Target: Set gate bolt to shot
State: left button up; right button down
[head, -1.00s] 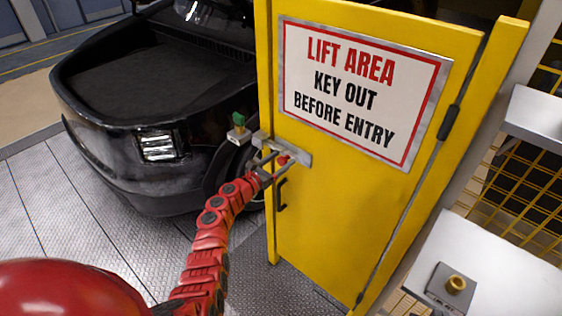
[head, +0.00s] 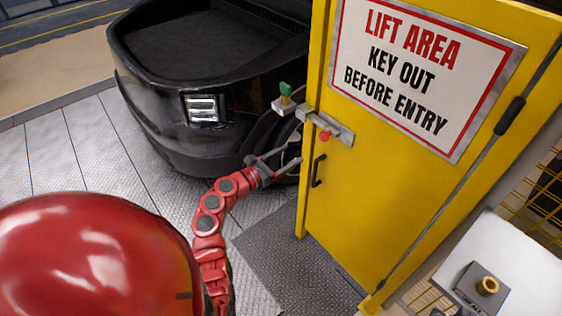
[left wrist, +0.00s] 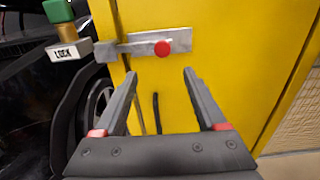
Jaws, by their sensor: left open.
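The gate bolt is a grey metal bar and plate (head: 340,130) with a red knob (head: 325,136), on the left edge of the yellow gate (head: 350,205). In the left wrist view the bar (left wrist: 108,54) reaches left past the gate edge, close to a block marked LOCK (left wrist: 70,51); I cannot tell whether they touch. The red knob (left wrist: 162,48) stands beyond my fingertips. My left gripper (head: 288,158) is open and empty, below and left of the knob, apart from it. In its wrist view the fingers (left wrist: 160,76) are spread. My right gripper is out of view.
A green-topped piece (head: 286,93) stands on the lock block. A black handle (head: 318,170) is below the bolt. A black car (head: 190,60) stands behind, left of the gate. A pale shelf (head: 520,265) with a brass fitting (head: 487,286) is lower right. Bare floor lies left.

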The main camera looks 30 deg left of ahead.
pick_arm(q)
jog(key=shift+v, duration=1.25)
